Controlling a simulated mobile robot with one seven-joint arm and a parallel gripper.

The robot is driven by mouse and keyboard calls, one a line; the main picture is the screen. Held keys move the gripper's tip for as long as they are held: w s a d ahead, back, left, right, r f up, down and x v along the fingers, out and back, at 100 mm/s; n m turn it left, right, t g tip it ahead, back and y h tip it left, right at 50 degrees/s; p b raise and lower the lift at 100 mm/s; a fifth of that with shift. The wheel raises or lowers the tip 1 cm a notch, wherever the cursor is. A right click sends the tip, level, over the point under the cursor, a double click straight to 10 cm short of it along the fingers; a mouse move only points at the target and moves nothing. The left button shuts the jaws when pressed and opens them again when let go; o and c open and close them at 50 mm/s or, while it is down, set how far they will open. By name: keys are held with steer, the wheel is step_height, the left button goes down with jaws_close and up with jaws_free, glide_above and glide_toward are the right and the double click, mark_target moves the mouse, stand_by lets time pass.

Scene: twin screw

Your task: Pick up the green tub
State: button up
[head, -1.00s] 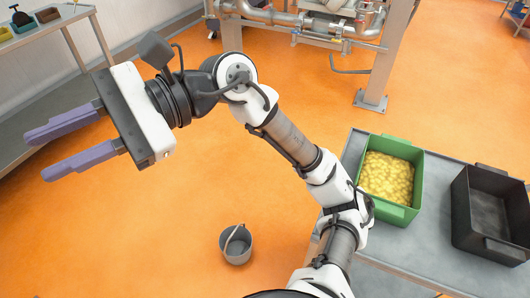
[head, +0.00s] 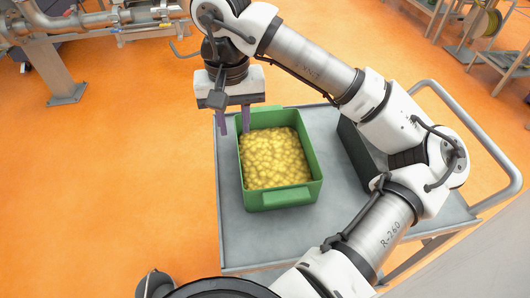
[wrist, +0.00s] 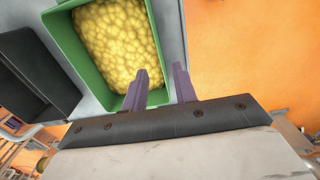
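The green tub (head: 287,197) stands upright on a grey cart and is full of yellow, lumpy contents. It also shows in the wrist view (wrist: 84,60). My gripper (head: 234,130) points down at the tub's far left corner, with its two purple fingers apart. In the wrist view, my gripper (wrist: 160,68) has its left finger over the tub's inside and its right finger outside, over the bare cart top. The tub's side wall lies between them. I cannot tell whether either finger touches the wall.
The grey cart (head: 233,240) has a raised rail handle (head: 500,170) at its right. A dark tub (head: 358,150) stands right of the green one, partly hidden by my arm. Pipework (head: 100,25) stands behind at the left. The orange floor left of the cart is clear.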

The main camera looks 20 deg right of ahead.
steer(key=shift+w+d+f, duration=0.1)
steer(key=shift+d+f, duration=0.05)
steer(key=shift+f, duration=0.3)
step_height(320, 180, down, 8)
steer(key=shift+r+p, duration=0.2)
steer(key=shift+p, duration=0.3)
steer(key=shift+w+f+p, duration=0.15)
steer(key=shift+f+p, duration=0.3)
steer(key=shift+f, duration=0.95)
steer(key=shift+w+f+p, duration=0.1)
steer(key=shift+f+p, duration=0.3)
steer(key=shift+f, duration=0.95)
jaws_close()
